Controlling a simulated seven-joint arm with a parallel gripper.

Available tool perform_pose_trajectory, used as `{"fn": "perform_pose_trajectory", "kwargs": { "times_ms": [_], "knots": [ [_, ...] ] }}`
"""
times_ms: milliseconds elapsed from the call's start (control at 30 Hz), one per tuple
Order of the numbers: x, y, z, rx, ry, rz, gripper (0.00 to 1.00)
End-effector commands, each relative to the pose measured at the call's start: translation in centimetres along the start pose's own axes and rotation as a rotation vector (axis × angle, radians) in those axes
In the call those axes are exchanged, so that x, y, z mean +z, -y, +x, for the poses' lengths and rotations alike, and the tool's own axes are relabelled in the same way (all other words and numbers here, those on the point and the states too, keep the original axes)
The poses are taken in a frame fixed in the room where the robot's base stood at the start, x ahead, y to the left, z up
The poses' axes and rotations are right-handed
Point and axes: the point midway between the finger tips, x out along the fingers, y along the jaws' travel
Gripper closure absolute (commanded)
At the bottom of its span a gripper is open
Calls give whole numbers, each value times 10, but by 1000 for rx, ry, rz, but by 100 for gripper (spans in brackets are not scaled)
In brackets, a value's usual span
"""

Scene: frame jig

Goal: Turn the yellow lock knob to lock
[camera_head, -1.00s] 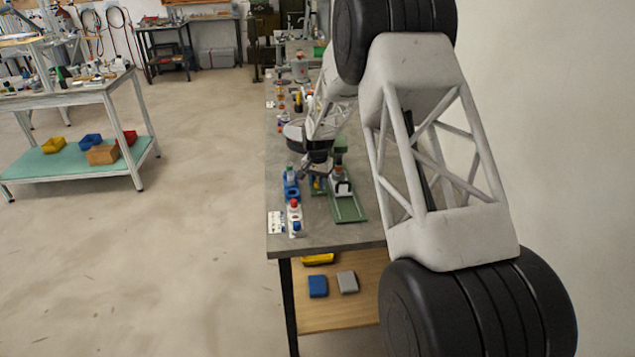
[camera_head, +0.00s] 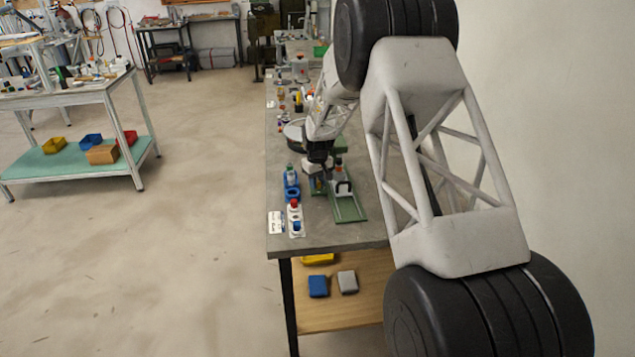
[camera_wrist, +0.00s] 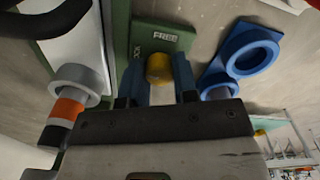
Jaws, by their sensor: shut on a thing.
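The yellow lock knob (camera_wrist: 159,68) sits on a green plate (camera_wrist: 147,36) in the wrist view. A white label reading "FREE" (camera_wrist: 165,37) is beyond it, and a second label, partly hidden, is at its left. My gripper (camera_wrist: 158,82) has its two blue-grey fingers on either side of the knob, shut on it. In the head view my gripper (camera_head: 319,170) is low over the green jig (camera_head: 348,208) on the bench. The knob is too small to make out clearly there.
A blue holder with round openings (camera_wrist: 250,52) stands right of the knob. A grey ring with an orange and black part (camera_wrist: 68,107) is at the left. In the head view, a white holder with red and blue pieces (camera_head: 295,220) stands near the bench's front left.

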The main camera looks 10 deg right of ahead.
Motion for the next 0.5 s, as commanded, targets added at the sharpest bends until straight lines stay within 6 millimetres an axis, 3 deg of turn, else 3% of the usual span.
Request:
{"fn": "perform_pose_trajectory", "kwargs": {
  "times_ms": [500],
  "knots": [
    [0,0,0,0,1,-146,96]
  ]
}}
